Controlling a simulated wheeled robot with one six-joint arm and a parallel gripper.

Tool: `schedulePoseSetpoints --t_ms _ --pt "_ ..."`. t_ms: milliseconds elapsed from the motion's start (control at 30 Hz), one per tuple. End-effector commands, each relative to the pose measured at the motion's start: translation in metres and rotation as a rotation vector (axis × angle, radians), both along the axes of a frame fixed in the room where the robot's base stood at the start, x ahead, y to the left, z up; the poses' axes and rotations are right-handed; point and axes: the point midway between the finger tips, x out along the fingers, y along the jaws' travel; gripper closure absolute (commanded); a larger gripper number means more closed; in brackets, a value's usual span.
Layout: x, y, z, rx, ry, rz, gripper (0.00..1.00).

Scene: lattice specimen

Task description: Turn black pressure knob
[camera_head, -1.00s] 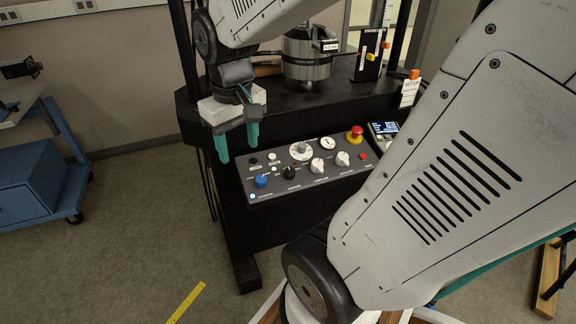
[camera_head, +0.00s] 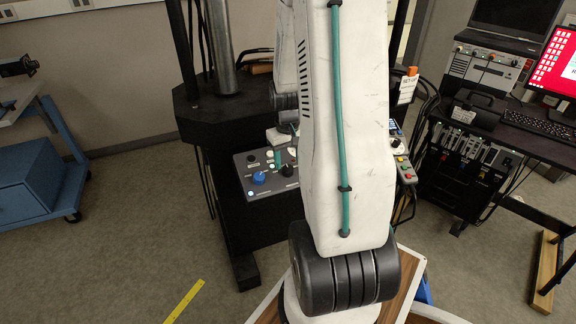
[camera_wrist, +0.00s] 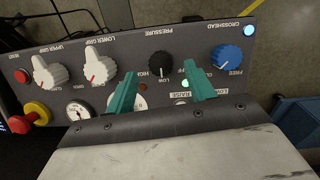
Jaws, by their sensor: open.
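The black pressure knob (camera_wrist: 161,65) is on the grey control panel under the label PRESSURE, with LOW and HIGH marks by it. It also shows in the head view (camera_head: 288,170), left of my arm. My gripper (camera_wrist: 160,77) is open and empty, its teal fingertips on either side of the black knob in the wrist picture. I see no contact, and the height gap is hard to tell.
A blue crosshead knob (camera_wrist: 228,57) is beside the black knob. White grip knobs (camera_wrist: 99,66) and a red emergency button (camera_wrist: 37,113) are on the other side. A dial lies partly behind one finger. A blue cart (camera_head: 40,180) stands at the left.

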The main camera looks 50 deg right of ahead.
Motion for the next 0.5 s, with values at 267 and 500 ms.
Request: schedulePoseSetpoints --t_ms 267,500 --pt "0.0 0.0 -0.031 0.0 0.0 0.001 0.46" --pt "0.0 0.0 -0.033 0.0 -0.001 0.0 0.46"
